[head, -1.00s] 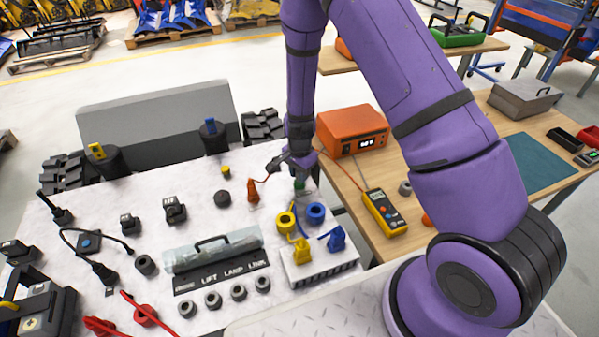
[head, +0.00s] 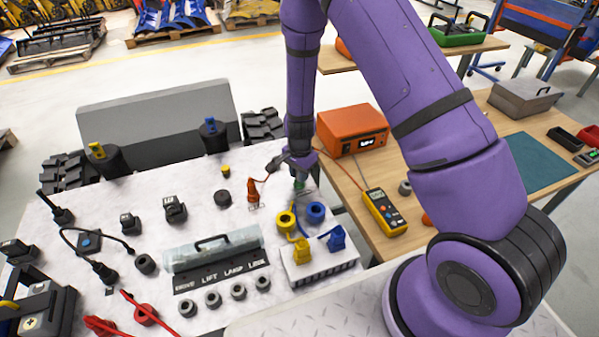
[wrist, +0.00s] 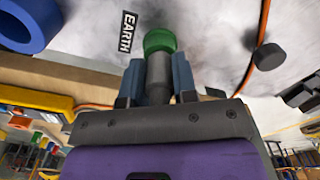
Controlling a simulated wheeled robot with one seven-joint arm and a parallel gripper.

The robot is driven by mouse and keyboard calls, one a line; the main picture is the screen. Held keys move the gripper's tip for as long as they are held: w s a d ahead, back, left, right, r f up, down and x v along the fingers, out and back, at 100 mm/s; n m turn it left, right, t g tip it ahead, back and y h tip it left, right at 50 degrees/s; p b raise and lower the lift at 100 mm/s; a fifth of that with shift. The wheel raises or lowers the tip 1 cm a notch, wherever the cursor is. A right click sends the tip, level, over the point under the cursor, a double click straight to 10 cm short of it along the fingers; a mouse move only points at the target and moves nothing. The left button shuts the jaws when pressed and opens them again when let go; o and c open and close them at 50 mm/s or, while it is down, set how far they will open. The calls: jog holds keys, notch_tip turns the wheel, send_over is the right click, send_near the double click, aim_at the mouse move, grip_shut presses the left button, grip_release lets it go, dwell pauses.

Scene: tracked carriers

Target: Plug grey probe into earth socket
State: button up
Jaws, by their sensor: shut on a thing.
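My gripper (wrist: 156,85) is shut on the grey probe (wrist: 158,76), which sits between its two blue fingers in the wrist view. The green earth socket (wrist: 160,40) is right at the probe's far end, beside a black EARTH label (wrist: 127,32). Probe and socket look lined up and touching or nearly so; I cannot tell how deep the probe sits. In the head view the green socket (head: 299,185) shows just below my gripper (head: 299,174), near the panel's right edge. The probe is hard to make out there.
An orange-red plug (head: 253,191) with a red lead stands left of my gripper. Yellow (head: 286,219) and blue (head: 316,212) rings lie in front, by a white block (head: 318,270). An orange meter box (head: 352,131) and yellow multimeter (head: 384,210) are on the wooden table to the right.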

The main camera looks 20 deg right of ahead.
jog(key=shift+f, duration=0.15)
jog(key=o, duration=1)
notch_tip(320, 180, up, 12)
jog(key=shift+f, duration=0.15)
jog(key=s+d+r+n+t+y, duration=0.1)
jog(key=s+d+r+n, duration=0.3)
jog(key=r, duration=0.8)
jog(key=s+a+r+n+t+y, duration=0.15)
jog(key=s+r, duration=0.45)
jog(key=r, duration=0.7)
jog(key=s+d+r+n+t, duration=0.1)
jog(key=s+r+n, duration=0.1)
jog(key=s, duration=0.4)
jog(key=s+d+r+n+h, duration=0.1)
jog(key=s+d+r+n, duration=0.1)
jog(key=s+r, duration=0.2)
jog(key=s+d+r+n+t+h, duration=0.1)
jog(key=s+r+n, duration=0.1)
jog(key=s, duration=0.7)
jog(key=shift+s+d+r+n+t+h, duration=0.1)
jog(key=shift+r+n+t+h, duration=0.1)
jog(key=shift+r, duration=0.25)
jog(key=shift+s+d+r+n+t+h, duration=0.1)
jog(key=shift+r+t, duration=0.05)
jog(key=shift+r, duration=0.25)
